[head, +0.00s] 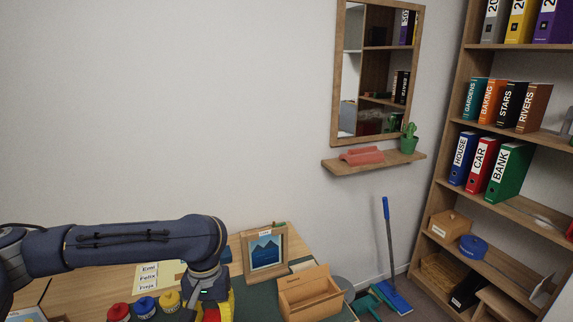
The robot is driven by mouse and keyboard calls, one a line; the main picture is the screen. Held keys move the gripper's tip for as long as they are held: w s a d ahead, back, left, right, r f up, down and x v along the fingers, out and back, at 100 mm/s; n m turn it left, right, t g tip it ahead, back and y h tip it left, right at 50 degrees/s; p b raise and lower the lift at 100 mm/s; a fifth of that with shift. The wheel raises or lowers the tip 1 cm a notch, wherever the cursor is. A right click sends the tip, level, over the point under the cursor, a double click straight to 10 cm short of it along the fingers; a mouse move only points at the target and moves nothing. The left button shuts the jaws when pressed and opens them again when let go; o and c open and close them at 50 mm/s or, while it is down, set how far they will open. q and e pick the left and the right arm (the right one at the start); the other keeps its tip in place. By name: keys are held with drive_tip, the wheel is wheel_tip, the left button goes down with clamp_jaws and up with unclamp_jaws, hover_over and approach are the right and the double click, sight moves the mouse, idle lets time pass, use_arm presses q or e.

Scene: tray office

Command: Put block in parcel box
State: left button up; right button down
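My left arm comes in from the left, and its gripper (212,309) points down over the desk at the bottom edge. Its fingertips are hidden or cut off, so I cannot tell whether it is open or shut. Yellow and red pieces show around it; I cannot tell whether either is the block or whether it is held. An open wooden box (309,305) with a raised back stands on the dark green mat to the right of the gripper, apart from it. Its small label is unreadable, so I cannot confirm it is the parcel box. My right gripper is not in view.
Red (118,312), blue (145,307) and yellow (169,300) round pieces stand left of the gripper, near a name card (160,278). A picture frame (265,251) stands behind the wooden box. A bookshelf (440,190) and a broom (389,250) are at right.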

use_arm(q)
drive_tip(key=s+a, duration=0.1)
drive_tip(key=s+a+r, duration=0.1)
drive_tip(key=a, duration=0.1)
drive_tip(key=shift+s+a+r, duration=0.15)
drive_tip(key=shift+s, duration=0.15)
